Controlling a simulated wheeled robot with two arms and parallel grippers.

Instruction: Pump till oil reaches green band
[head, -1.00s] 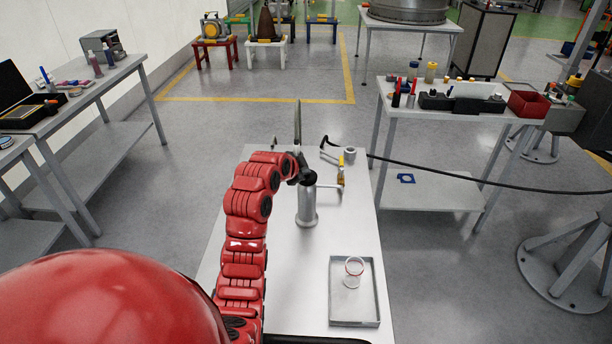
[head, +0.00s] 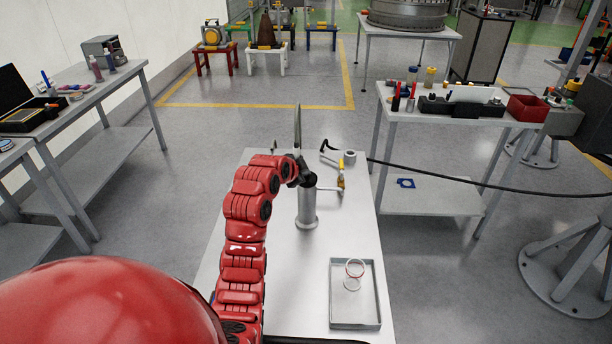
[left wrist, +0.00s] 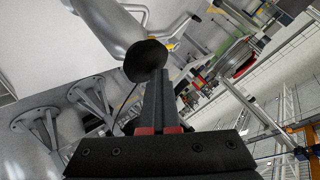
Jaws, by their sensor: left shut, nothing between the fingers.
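The grey metal pump can (head: 307,208) stands upright on the white table, with a thin spout or lever reaching right from its upper part. My left gripper (head: 307,180) is at the top of the pump, shut with nothing between its fingers. In the left wrist view, the shut fingers (left wrist: 161,78) point at a dark round knob (left wrist: 146,60) on the pump's pale body (left wrist: 115,25); I cannot tell whether they touch. No oil level or green band can be made out. My right gripper is not in view.
A yellow-handled part (head: 349,158) and a small grey cylinder lie behind the pump at right. A black cable (head: 440,174) runs off to the right. A side table (head: 398,118) holds bottles and bins. The white table between pump and tray is clear.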

